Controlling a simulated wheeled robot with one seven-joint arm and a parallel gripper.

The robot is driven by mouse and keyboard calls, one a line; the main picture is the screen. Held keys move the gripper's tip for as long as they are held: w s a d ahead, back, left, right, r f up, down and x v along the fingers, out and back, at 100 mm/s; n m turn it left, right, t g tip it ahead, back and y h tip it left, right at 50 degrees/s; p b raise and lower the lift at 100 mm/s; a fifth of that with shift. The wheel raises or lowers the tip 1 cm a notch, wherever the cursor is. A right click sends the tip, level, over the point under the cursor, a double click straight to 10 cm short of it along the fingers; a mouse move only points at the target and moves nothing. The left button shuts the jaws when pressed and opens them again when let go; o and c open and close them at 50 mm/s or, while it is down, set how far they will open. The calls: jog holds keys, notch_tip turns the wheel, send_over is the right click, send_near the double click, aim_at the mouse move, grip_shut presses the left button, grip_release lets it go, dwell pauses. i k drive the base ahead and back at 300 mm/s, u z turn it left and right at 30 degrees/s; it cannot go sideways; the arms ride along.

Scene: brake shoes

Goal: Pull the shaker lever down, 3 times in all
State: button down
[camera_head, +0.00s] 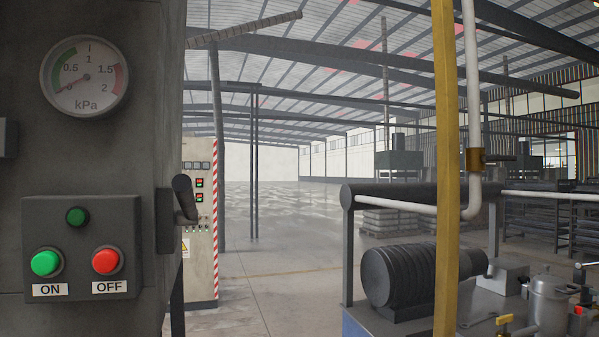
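A short dark lever (185,199) with a cylindrical grip sticks out from the right side of the grey machine cabinet (95,160). Its grip stands nearly upright, tilted slightly, above its bent arm beside a dark mounting plate (164,220). It is the only lever seen on this cabinet; no label on it can be read. My gripper is not in view, and nothing touches the lever.
The cabinet front bears a kPa gauge (85,76) with its needle near 0, a green ON button (47,262) and a red OFF button (107,260). A yellow post (446,150) and pump machinery (410,278) stand right. Open floor (265,285) lies between.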

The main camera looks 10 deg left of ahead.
aim_at(182, 185)
jog(key=z, duration=1.35)
jog(key=k, duration=0.75)
jog(key=u, duration=1.55)
